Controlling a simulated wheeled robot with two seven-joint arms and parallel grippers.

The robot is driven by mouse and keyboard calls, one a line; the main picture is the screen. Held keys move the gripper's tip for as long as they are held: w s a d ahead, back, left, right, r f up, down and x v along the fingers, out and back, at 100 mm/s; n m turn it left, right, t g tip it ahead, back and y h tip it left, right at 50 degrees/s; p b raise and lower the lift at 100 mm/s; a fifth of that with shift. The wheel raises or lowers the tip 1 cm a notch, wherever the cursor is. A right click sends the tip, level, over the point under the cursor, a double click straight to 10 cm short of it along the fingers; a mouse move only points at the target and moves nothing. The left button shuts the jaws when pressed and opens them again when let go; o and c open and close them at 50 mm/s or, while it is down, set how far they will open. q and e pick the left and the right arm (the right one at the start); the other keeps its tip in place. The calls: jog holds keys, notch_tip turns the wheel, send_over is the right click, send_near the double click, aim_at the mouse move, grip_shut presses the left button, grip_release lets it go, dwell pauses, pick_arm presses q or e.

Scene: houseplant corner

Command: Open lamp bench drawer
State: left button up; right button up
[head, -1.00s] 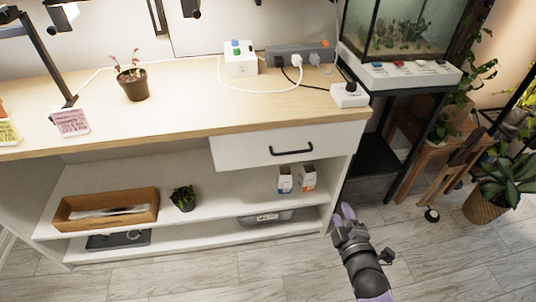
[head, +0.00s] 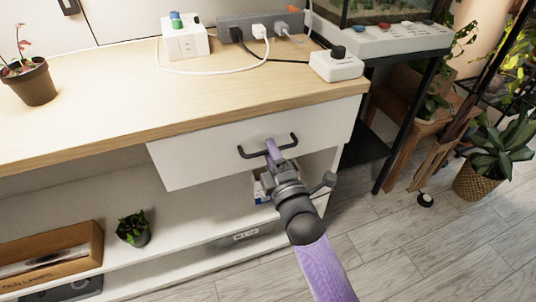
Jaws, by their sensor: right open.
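The lamp bench (head: 110,105) has a wooden top and a white drawer (head: 205,162) under its right part. The drawer front looks closed, flush under the top. Its black bar handle (head: 248,154) is partly covered by my right gripper (head: 272,150). The gripper's purple fingertips are at the middle of the handle, and its jaws are open. I cannot tell whether the fingers touch the bar or straddle it. My left gripper is out of view.
On the bench top are a potted plant (head: 30,82), a white socket box (head: 185,44), a power strip (head: 262,24) and a white plug box (head: 336,65). A small plant (head: 134,229) and a wooden box (head: 50,255) stand on the shelf below.

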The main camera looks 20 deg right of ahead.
jog(key=shift+w+r, duration=0.15)
jog(key=shift+w, duration=0.4)
grip_shut()
dwell(0.6)
dwell(0.4)
